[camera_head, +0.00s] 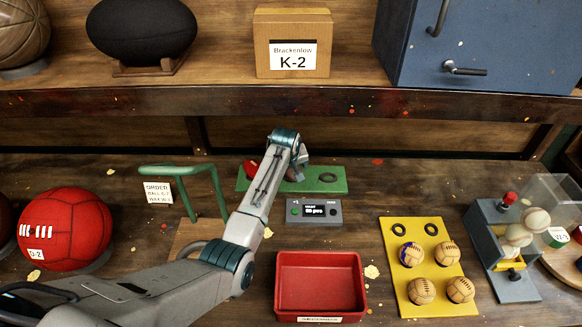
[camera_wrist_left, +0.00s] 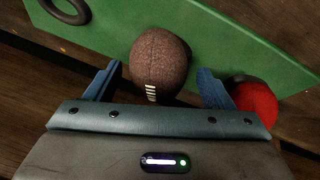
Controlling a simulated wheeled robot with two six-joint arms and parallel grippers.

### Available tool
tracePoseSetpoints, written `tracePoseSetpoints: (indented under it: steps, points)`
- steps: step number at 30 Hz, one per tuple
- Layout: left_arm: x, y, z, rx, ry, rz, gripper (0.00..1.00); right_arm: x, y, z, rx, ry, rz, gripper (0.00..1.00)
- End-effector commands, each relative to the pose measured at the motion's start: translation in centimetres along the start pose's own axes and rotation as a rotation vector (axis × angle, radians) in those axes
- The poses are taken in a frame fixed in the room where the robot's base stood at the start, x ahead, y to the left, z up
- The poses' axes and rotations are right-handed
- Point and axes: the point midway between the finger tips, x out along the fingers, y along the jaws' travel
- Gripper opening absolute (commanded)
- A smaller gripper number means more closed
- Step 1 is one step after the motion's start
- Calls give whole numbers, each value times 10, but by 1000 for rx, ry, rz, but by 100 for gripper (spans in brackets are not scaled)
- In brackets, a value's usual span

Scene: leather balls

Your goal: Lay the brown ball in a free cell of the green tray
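The green tray (camera_head: 342,187) lies at the back middle of the bench. A red ball (camera_head: 251,166) sits at its left end, and an empty dark ring (camera_head: 328,177) shows at its right end. My left gripper (camera_head: 296,172) is over the middle of the tray. In the left wrist view, the brown ball (camera_wrist_left: 158,62) is at the tray between my left gripper's fingers (camera_wrist_left: 158,88), with narrow gaps on both sides. The fingers look open. The ball's underside is hidden. The empty ring (camera_wrist_left: 66,8) and red ball (camera_wrist_left: 256,102) flank it. My right gripper is not in view.
A grey display box (camera_head: 313,211) stands just in front of the tray. A green frame (camera_head: 190,183) stands left of my arm. A red bin (camera_head: 320,287) and yellow tray (camera_head: 437,290) with several tan balls are nearer. A shelf edge (camera_head: 300,101) runs behind.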

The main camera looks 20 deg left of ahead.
Motion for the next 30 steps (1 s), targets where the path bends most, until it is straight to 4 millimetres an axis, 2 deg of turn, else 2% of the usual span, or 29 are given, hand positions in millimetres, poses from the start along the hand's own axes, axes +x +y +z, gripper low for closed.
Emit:
tracePoseSetpoints:
  steps: [6,11,14,19,30]
  points:
    - [-1,0,0,0,0,0,76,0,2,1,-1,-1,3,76]
    - [-10,2,-2,0,2,2,76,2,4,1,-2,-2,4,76]
    - [-23,1,-2,0,3,2,76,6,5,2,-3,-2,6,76]
    - [-56,1,-2,0,5,4,76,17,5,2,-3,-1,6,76]
    - [-81,-28,56,-1,0,2,76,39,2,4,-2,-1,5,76]
